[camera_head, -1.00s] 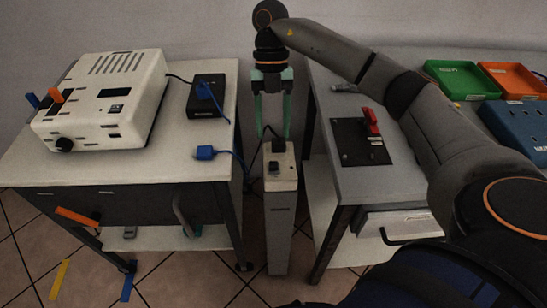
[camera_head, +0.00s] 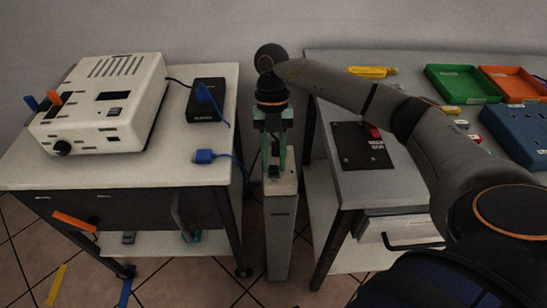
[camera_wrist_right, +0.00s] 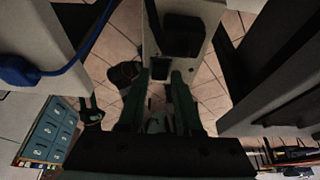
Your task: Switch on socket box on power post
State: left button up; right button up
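The power post (camera_head: 280,235) is a narrow pale column between the two tables. Its top also shows in the right wrist view (camera_wrist_right: 205,12), with a black plug or block (camera_wrist_right: 183,36) on it and a small dark switch (camera_wrist_right: 158,73) near its edge. My right gripper (camera_head: 273,172) points down over the post top, its green fingers close around the switch area. In the right wrist view the fingertips (camera_wrist_right: 160,76) stand apart, with the switch showing between them. I cannot tell whether they touch it. The switch's colour is not clear. My left gripper is out of view.
The left table holds a white device (camera_head: 105,100), a black box (camera_head: 206,102) and a blue plug (camera_head: 205,156) with cable. The right table holds a black panel (camera_head: 355,150) with a red part, green (camera_head: 462,83) and orange (camera_head: 515,82) trays, and a blue box (camera_head: 520,130).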

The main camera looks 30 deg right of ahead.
jog(key=c, duration=0.4)
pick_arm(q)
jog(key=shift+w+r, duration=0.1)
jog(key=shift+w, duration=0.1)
pick_arm(e)
grip_shut()
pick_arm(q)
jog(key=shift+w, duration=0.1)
